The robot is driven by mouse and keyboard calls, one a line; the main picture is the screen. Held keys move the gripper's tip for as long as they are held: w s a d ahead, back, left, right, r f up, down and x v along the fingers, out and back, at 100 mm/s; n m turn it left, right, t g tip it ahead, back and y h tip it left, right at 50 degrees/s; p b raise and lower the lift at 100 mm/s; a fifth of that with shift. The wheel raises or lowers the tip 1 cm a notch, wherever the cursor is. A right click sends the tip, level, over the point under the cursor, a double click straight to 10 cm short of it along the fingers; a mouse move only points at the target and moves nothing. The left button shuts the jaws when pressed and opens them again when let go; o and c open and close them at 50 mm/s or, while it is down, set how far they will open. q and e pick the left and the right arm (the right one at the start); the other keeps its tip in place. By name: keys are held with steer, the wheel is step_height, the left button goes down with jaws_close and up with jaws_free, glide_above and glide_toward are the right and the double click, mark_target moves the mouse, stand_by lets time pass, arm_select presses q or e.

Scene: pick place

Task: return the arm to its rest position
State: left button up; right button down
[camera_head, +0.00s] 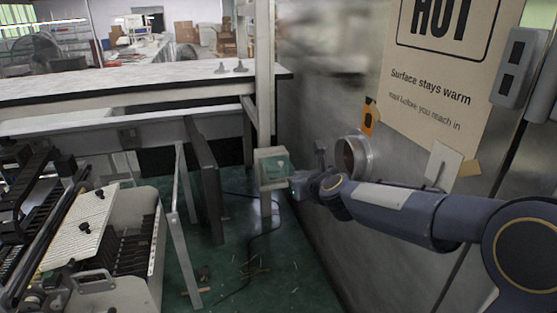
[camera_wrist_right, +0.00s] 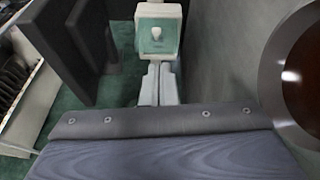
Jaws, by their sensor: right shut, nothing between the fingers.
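My right arm reaches in from the right in the head view, stretched out toward the middle. Its gripper (camera_head: 297,184) is at the far end, close to a pale box with a green face (camera_head: 272,166) on a post. In the right wrist view the gripper (camera_wrist_right: 158,85) shows its two pale fingers together, with nothing between them. The same box (camera_wrist_right: 159,32) stands just beyond the fingertips there; whether they touch it I cannot tell. My left gripper is not in view.
A metal wall with a round metal-rimmed opening (camera_head: 353,157) runs beside my right arm. It bears a "HOT" warning sign (camera_head: 440,75) and an orange tag (camera_head: 370,117). A long bench (camera_head: 140,75) lies behind, and a machine (camera_head: 100,240) stands left. Green floor (camera_head: 240,270) is open between, with scattered scraps.

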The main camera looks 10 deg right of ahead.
steer(key=s+a+f+n+g+y, duration=0.15)
steer(key=s+n+g+y, duration=0.25)
steer(key=s+n, duration=1.65)
steer(key=s+f+n+g, duration=0.1)
steer(key=s+f+n, duration=0.2)
steer(key=s+n, duration=0.1)
steer(key=s+f+n+g, duration=0.2)
steer(key=s+f+n, duration=0.1)
steer(key=s, duration=0.4)
steer(key=s+f+n+g+h, duration=0.1)
steer(key=s+f+n, duration=0.2)
steer(key=s+n, duration=0.2)
steer(key=shift+s+d, duration=0.2)
steer(key=shift+s, duration=0.45)
steer(key=c, duration=2.2)
jaws_free()
